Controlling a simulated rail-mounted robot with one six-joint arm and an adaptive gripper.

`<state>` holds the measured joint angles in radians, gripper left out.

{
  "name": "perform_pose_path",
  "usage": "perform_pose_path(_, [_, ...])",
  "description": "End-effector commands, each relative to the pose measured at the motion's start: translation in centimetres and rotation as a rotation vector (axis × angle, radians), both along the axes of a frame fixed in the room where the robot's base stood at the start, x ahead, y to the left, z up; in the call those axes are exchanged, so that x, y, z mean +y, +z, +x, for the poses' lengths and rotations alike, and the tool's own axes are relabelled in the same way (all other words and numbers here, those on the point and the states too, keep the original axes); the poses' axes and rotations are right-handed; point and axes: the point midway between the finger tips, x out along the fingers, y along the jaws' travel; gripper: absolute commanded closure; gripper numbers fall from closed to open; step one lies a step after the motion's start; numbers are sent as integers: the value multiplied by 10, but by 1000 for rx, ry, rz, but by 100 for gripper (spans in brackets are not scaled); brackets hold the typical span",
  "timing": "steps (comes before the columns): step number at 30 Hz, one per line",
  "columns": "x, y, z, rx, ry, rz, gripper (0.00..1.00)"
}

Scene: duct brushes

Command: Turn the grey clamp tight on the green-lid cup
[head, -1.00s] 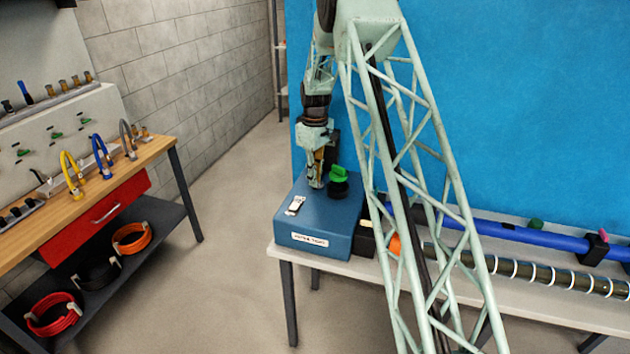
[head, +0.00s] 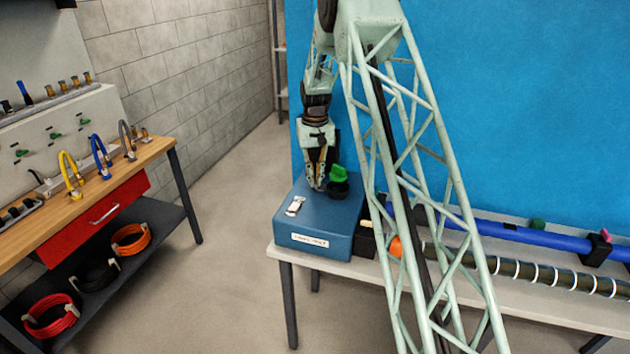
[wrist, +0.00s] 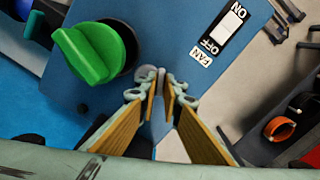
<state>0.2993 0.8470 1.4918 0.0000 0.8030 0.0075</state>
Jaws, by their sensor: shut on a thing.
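The green-lid cup (head: 339,188) stands on the blue box, a black cup with a raised green grip on top. It also shows in the wrist view (wrist: 95,50) at upper left. My gripper (head: 318,186) points down just left of the cup, close to the box top. In the wrist view, my gripper (wrist: 164,82) has its two yellow-padded fingers nearly together at the tips, beside the cup. It is shut on a small pale grey part, taken as the grey clamp; the fingertips largely hide it, and I cannot tell how tight it is.
The blue box (head: 312,222) stands on a pale bench (head: 560,318) and carries a white fan switch (head: 295,206). A blue pipe (head: 500,231) and a dark banded hose (head: 520,269) lie to the right. A wooden workbench (head: 150,150) stands at left, with open floor between.

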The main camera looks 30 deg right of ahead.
Motion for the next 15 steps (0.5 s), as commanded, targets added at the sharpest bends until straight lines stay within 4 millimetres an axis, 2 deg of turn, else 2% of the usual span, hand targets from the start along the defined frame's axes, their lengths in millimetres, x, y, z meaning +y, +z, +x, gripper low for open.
perform_pose_path(15, [0, 0, 0, -1, -373, 0, 100])
